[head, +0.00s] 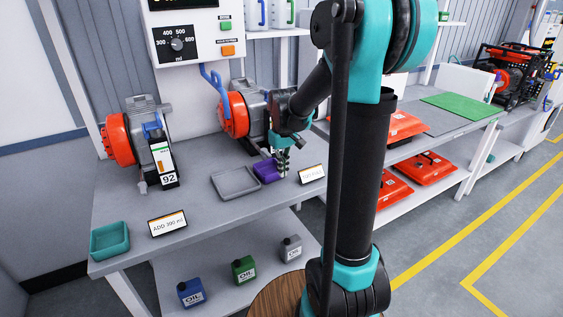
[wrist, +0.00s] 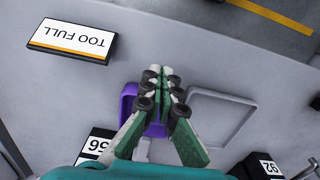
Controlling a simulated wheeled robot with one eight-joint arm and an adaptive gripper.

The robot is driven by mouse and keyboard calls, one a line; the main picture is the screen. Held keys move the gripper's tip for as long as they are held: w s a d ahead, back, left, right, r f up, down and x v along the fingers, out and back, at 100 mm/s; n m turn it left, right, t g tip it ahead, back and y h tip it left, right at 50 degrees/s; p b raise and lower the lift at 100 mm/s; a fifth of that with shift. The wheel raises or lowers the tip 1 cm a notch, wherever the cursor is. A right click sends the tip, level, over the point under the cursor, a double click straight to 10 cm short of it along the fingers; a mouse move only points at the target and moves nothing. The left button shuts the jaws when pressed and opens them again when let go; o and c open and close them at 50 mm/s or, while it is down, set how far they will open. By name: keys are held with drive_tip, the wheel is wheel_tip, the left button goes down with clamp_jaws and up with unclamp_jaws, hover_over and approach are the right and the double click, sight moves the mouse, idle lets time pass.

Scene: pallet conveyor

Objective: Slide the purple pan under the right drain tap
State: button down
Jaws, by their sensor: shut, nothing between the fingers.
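The purple pan (head: 265,171) lies on the workbench in front of the right engine, and it also shows in the wrist view (wrist: 128,106), partly hidden behind the fingers. My gripper (head: 283,170) is shut and empty, pointing down at the right end of the pan. In the wrist view my gripper (wrist: 164,76) overlaps the pan; whether it touches the pan I cannot tell. The right engine (head: 236,112) has an orange end, and its drain tap is hidden behind my wrist. The left engine (head: 120,138) carries a 92 label (head: 168,180).
An empty grey tray (head: 222,192) lies just left of the pan. A "TOO FULL" sign (wrist: 72,40) stands on the other side. An "ADD 300 ml" sign (head: 168,223) and a teal bin (head: 110,239) are at the bench's left. Oil cans (head: 243,269) stand on the lower shelf.

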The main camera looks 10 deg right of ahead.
sight(275, 180)
wheel_tip(275, 180, down, 5)
drive_tip(key=shift+r, duration=0.1)
drive_tip(key=shift+w+a, duration=0.2)
drive_tip(key=shift+w, duration=0.35)
drive_tip(key=shift+w+a, duration=0.2)
drive_tip(key=shift+w, duration=0.35)
drive_tip(key=shift+w+a, duration=0.25)
drive_tip(key=shift+w, duration=0.5)
drive_tip(key=shift+w+a, duration=0.2)
drive_tip(key=shift+w, duration=0.3)
drive_tip(key=shift+w+a, duration=0.2)
drive_tip(key=shift+w, duration=0.3)
